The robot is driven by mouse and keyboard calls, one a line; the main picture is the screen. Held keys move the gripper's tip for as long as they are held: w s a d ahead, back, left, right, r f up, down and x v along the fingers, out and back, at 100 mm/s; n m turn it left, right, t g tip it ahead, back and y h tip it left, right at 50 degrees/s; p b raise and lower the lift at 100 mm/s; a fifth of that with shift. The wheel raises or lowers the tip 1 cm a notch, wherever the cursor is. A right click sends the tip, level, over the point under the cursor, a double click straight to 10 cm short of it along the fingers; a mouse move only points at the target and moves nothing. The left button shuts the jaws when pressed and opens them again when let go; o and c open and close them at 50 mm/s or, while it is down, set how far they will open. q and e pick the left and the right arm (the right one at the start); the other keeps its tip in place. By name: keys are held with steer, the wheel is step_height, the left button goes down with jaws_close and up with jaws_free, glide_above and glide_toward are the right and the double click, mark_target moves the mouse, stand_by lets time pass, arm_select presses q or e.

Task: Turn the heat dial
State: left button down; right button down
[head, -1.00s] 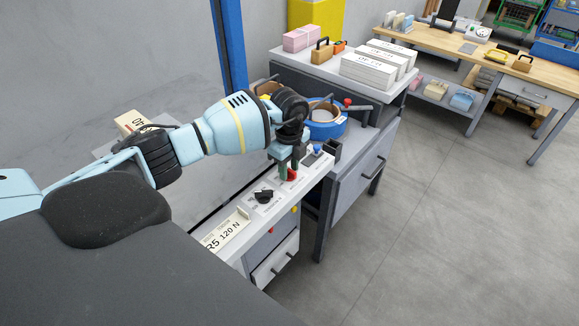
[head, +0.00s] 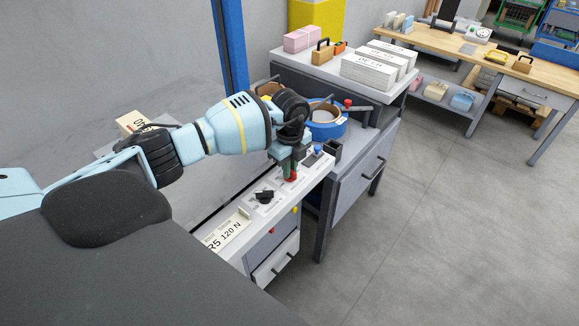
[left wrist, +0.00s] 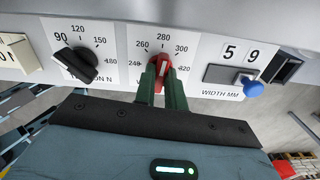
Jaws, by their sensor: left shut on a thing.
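The red dial (left wrist: 166,58) sits on a white panel with a scale from 240 to 320. It looks like the heat dial, but the lettering below it is mostly hidden. In the head view the red dial (head: 291,178) shows under my left fingertips. My left gripper (head: 289,171) points down at it from above. In the left wrist view the two green fingers of my left gripper (left wrist: 162,76) are shut on the red dial, one on each side. My right gripper is out of view.
A black dial (left wrist: 76,63) with a scale from 90 to 180 stands left of the red one. A width counter (left wrist: 230,74) and a blue knob (left wrist: 252,87) are to the right. Blue tape reels (head: 326,129) stand behind the panel.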

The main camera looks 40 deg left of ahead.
arm_select(q)
steer(key=m, duration=0.4)
steer(key=shift+p, duration=0.3)
steer(key=m, duration=0.3)
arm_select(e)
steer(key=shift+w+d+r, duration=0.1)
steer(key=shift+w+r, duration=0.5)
arm_select(q)
steer(key=shift+m, duration=0.4)
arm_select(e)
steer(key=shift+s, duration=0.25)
arm_select(q)
steer(key=c, duration=1.5)
jaws_free()
steer(key=shift+o, duration=0.2)
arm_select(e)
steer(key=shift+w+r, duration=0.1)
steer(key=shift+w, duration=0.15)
